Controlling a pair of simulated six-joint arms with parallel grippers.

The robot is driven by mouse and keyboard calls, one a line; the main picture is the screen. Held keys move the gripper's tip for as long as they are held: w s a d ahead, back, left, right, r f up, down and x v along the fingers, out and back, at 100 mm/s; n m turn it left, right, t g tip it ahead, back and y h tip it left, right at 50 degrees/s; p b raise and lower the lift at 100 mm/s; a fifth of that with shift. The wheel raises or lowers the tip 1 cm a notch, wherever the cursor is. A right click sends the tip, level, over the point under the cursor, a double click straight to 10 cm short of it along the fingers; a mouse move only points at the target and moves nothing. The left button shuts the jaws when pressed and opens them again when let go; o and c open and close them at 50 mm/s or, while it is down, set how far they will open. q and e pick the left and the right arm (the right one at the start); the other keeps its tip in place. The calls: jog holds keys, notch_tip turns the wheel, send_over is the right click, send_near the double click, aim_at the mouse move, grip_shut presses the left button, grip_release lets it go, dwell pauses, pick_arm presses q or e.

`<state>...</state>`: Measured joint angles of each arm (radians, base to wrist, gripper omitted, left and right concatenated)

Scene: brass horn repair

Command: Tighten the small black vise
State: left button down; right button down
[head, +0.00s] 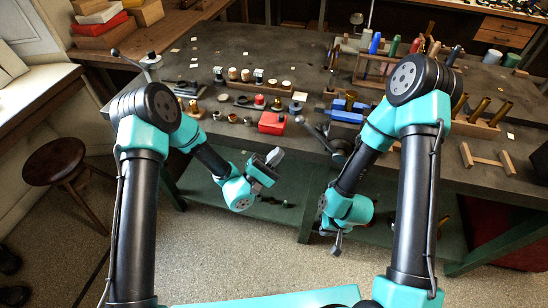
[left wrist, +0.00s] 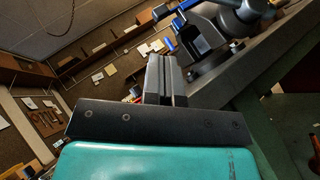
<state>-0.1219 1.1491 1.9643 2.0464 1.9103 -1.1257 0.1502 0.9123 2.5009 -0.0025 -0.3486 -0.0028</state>
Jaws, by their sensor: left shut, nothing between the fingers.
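A dark vise (head: 338,143) sits at the bench's front edge, beside blue metal parts. Its bar handle ends in a ball at the left, and my right arm partly covers it. In the left wrist view, a dark bracket-like part of what looks like this vise (left wrist: 200,38) stands just beyond my fingers. My left gripper (head: 275,156) is shut and empty, in front of the bench edge, left of the vise and apart from it. Its closed fingers also show in the left wrist view (left wrist: 164,78). My right gripper (head: 337,244) hangs low before the bench, pointing down; its finger gap is unclear.
The grey bench (head: 225,60) holds a red box (head: 272,123), small jars and loose parts. A wooden rack (head: 375,68) with coloured tools stands behind the vise. A round stool (head: 55,160) is at the left. The floor before the bench is clear.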

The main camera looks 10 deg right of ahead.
pick_arm(q)
jog(key=d+r, duration=0.6)
jog(key=r, duration=0.1)
jog(key=shift+w+d, duration=0.2)
jog(key=shift+d, duration=0.2)
jog(key=shift+d+r+m, duration=0.1)
jog(key=shift+r+m, duration=0.05)
jog(key=shift+m, duration=0.15)
